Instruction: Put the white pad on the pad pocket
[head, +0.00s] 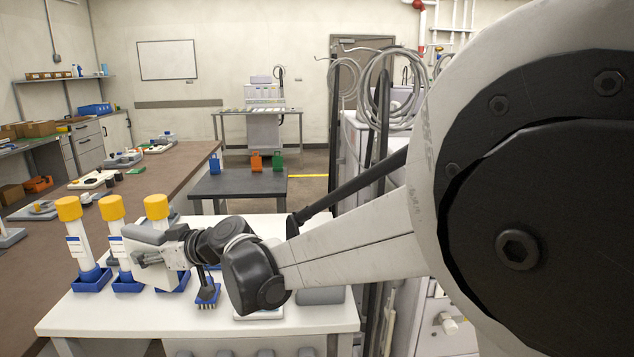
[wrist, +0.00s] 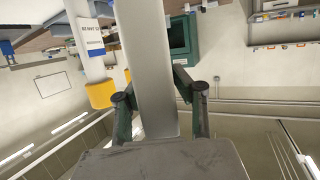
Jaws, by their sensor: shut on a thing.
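My gripper (head: 152,257) is over the left part of the white table, in front of the yellow-capped tubes. It is shut on a pale flat slab, which I take to be the white pad (head: 142,273). In the wrist view the slab (wrist: 146,45) stands edge-on between the two fingers of my gripper (wrist: 157,90). A low white piece with a dark edge (head: 258,315) lies on the table below my arm and is partly hidden by it. I cannot tell whether it is the pad pocket.
Several yellow-capped tubes (head: 70,208) stand in blue bases on the left of the white table (head: 160,322). A blue brush-like piece (head: 207,295) is right of my gripper. The table's front left is clear.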

